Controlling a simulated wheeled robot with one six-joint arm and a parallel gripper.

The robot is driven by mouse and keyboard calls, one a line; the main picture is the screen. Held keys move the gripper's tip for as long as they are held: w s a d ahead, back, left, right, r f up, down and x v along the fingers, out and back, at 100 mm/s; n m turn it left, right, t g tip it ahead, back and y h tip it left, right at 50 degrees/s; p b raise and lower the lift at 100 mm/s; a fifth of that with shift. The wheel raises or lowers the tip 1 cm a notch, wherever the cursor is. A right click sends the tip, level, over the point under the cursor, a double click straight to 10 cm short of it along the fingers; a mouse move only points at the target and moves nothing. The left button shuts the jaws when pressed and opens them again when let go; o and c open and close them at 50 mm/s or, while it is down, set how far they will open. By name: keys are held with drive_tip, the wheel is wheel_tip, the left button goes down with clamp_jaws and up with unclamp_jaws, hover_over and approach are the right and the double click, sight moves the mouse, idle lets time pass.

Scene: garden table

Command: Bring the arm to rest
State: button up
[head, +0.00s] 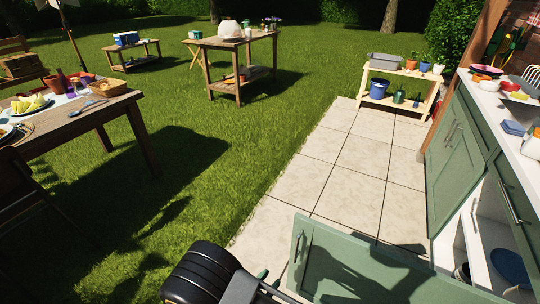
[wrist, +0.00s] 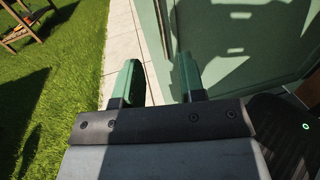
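My gripper (wrist: 158,80) shows in the wrist view with its two green fingers spread apart. Nothing is held between them. The open green cabinet door (wrist: 240,50) fills the right of that view, and its edge runs down toward the gap between the fingers. I cannot tell whether a finger touches the door. In the head view my black arm is at the bottom middle, just left of the open door (head: 360,272). The fingers there are mostly hidden behind my arm.
A green cabinet (head: 462,160) with a cluttered white counter (head: 492,100) stands at the right; its lower compartment is open. A wooden table (head: 70,122) is at the left. A plant bench (head: 400,72) stands at the back. The paving (head: 335,150) and lawn between are clear.

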drive_tip(key=d+r+m+g+y+p, duration=0.3)
drive_tip(key=r+m, duration=0.6)
drive_tip(key=r, duration=0.4)
drive_tip(key=d+r+m+g+y+p, duration=0.3)
drive_tip(key=d+r+m+y+p, duration=0.2)
drive_tip(key=r, duration=0.9)
drive_tip(key=d+r+m+g+y+p, duration=0.3)
drive_tip(key=d+r+m+p, duration=0.6)
drive_tip(key=r+m, duration=0.4)
drive_tip(key=shift+s+r+m+g+y, duration=0.25)
drive_tip(key=shift+r+m+g+y, duration=0.2)
drive_tip(key=shift+r, duration=0.3)
